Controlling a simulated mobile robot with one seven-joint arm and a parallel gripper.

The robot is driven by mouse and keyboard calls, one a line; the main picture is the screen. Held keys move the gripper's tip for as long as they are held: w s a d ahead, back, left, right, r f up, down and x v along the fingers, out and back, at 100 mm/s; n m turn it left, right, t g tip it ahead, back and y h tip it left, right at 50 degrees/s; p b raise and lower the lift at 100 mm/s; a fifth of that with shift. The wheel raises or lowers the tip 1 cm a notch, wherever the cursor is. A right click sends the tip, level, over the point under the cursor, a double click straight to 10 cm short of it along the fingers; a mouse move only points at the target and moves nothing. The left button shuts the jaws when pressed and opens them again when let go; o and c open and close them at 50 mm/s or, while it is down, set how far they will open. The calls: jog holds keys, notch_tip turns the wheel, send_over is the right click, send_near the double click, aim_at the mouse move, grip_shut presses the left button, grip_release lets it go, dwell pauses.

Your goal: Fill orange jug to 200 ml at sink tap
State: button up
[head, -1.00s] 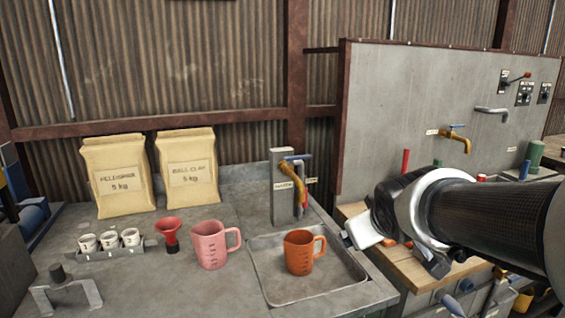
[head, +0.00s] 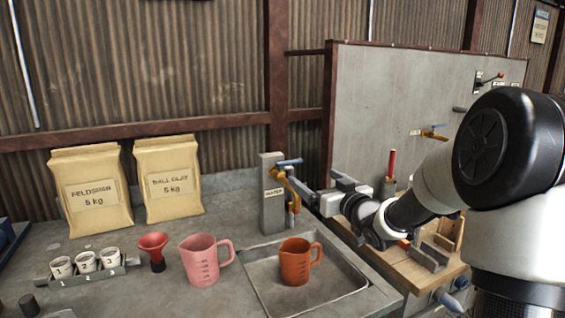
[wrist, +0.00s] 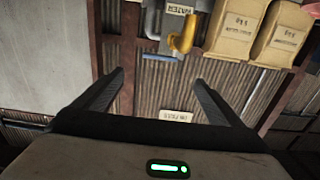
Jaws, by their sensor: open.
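The orange jug (head: 295,262) stands upright in the shallow sink basin (head: 345,287), its handle to the right. The sink tap (head: 284,180) is a brass spout with a blue lever on a grey post labelled WATER, behind the jug. My gripper (head: 318,198) is just right of the tap, above and behind the jug; whether it touches the tap cannot be told. In the wrist view my gripper (wrist: 160,88) is open with nothing between its fingers, and the brass tap (wrist: 183,36) shows beyond them. The jug's inside and water level cannot be seen.
A pink jug (head: 203,262), a red funnel (head: 153,248) and a rack of small white cups (head: 88,270) stand left of the basin. Two paper sacks (head: 90,190) stand behind. A wooden bench (head: 440,272) and grey panel (head: 390,110) are to the right.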

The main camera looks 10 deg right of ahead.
aim_at(291, 162)
jog(key=x, duration=1.6)
jog(key=shift+w+a, duration=0.1)
jog(key=shift+w, duration=0.25)
jog(key=c, duration=1.5)
jog(key=shift+f+b, duration=0.1)
jog(key=shift+b, duration=0.3)
